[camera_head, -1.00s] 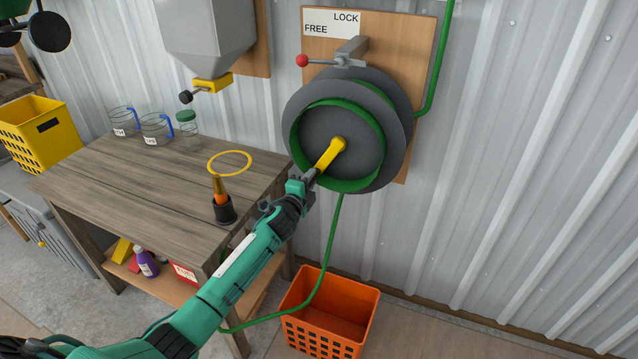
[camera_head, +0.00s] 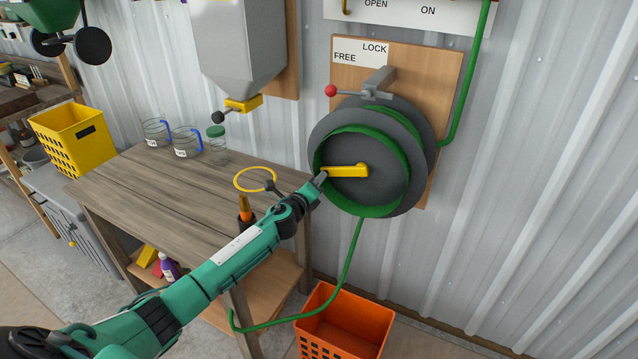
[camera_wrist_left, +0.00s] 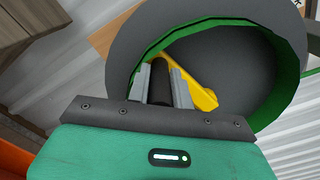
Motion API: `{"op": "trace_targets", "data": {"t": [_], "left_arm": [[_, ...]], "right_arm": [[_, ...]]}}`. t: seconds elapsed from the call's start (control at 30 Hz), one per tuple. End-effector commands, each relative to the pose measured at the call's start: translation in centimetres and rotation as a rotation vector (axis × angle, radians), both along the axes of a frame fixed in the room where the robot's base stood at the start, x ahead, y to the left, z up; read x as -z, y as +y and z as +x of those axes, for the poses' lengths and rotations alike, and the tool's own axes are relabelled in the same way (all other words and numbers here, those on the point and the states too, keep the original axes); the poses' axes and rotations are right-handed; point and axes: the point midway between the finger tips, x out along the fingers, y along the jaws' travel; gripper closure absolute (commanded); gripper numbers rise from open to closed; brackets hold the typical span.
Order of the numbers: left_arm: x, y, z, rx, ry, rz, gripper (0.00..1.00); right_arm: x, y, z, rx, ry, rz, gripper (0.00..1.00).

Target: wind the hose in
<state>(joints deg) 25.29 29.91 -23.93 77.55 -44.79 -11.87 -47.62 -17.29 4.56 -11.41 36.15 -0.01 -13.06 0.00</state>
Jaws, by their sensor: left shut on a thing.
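The hose reel (camera_head: 410,190) is a grey drum with green hose on it, mounted on a wooden board on the wall. Its yellow crank (camera_head: 347,171) points left from the hub. My left gripper (camera_head: 322,178) is shut on the crank's outer end; in the left wrist view (camera_wrist_left: 162,84) a dark grip lies between the fingers, with the yellow crank arm (camera_wrist_left: 190,72) behind. The lock lever (camera_head: 352,92), with a red knob, points left near FREE. My right gripper is not in view.
A wooden workbench (camera_head: 150,188) stands left of the reel, with glass jugs, a jar, a yellow ring and a dark-based orange cone. An orange crate (camera_head: 372,318) stands on the floor below. A grey hopper (camera_head: 238,50) hangs above the bench.

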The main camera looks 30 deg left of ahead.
Motion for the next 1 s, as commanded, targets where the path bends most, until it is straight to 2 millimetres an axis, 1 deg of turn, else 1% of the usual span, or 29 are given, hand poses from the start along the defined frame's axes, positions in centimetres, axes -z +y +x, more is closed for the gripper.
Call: {"op": "trace_targets", "data": {"t": [0.13,0.57,0.6,0.67,0.7,1.0], "left_arm": [[-0.38,0.07,0.02,0.000,-0.002,0.024,1.00],[-0.41,0.07,0.02,0.000,-0.002,0.030,1.00],[-0.42,0.06,0.02,0.000,-0.002,0.030,0.70],[-0.41,0.07,0.02,0.000,-0.002,0.029,0.59],[-0.41,0.06,0.02,0.000,-0.002,0.029,0.57],[-0.32,0.09,-0.15,0.000,-0.001,0.030,0.57]], "right_arm": [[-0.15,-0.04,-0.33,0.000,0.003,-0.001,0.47],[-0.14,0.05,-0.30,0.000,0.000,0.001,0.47],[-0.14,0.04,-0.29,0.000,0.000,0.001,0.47],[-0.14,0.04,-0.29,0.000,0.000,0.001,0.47],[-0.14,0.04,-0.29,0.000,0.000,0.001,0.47],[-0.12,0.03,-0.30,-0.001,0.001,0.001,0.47]]}}
